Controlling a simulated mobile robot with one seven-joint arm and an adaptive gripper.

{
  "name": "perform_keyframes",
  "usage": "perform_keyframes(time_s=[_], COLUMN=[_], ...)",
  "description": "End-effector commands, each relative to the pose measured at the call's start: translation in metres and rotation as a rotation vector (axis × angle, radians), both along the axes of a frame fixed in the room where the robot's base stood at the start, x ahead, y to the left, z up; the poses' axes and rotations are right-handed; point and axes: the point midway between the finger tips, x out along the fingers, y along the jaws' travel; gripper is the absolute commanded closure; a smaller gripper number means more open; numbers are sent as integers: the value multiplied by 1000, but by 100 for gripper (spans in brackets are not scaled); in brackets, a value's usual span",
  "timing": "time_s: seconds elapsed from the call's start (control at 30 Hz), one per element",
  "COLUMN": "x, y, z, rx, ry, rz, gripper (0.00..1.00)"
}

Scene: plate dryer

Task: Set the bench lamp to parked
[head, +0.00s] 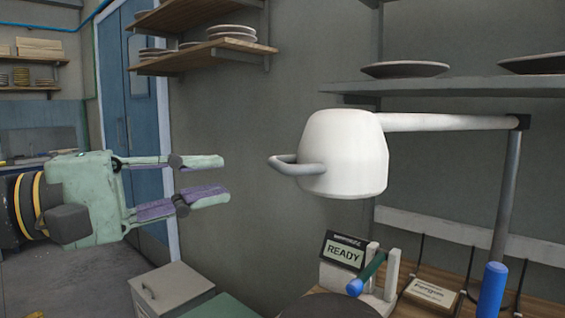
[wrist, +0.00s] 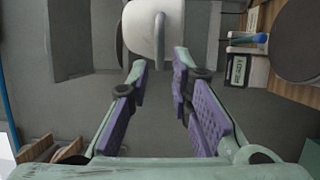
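The bench lamp has a white rounded shade (head: 345,150) with a grey loop handle (head: 283,168) on its left side. Its pale horizontal arm (head: 450,122) runs right to a grey upright post (head: 507,185). My gripper (head: 224,175) is open and empty, left of the handle at about its height, with a clear gap between. In the wrist view the shade (wrist: 138,30) and its handle (wrist: 159,38) lie beyond the fingertips (wrist: 161,65), roughly in line with the opening between them. No mark for the parked position is legible.
A small display reading READY (head: 345,253) and a blue-ended lever (head: 355,287) stand on the bench below the shade. A blue cylinder (head: 491,288) is at the post's lower part. A shelf with plates (head: 405,69) is above the lamp arm. A grey bin (head: 172,290) stands below my gripper.

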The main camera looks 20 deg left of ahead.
Motion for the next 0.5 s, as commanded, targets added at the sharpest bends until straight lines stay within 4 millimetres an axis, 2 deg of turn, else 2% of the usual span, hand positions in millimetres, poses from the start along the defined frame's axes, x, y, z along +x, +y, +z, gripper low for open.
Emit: perform_keyframes(time_s=[0.17,0.5], x=[17,64], y=[-15,-56], z=[2,5], rx=[6,2], ry=[2,2], rz=[-2,-4], gripper=[80,80])
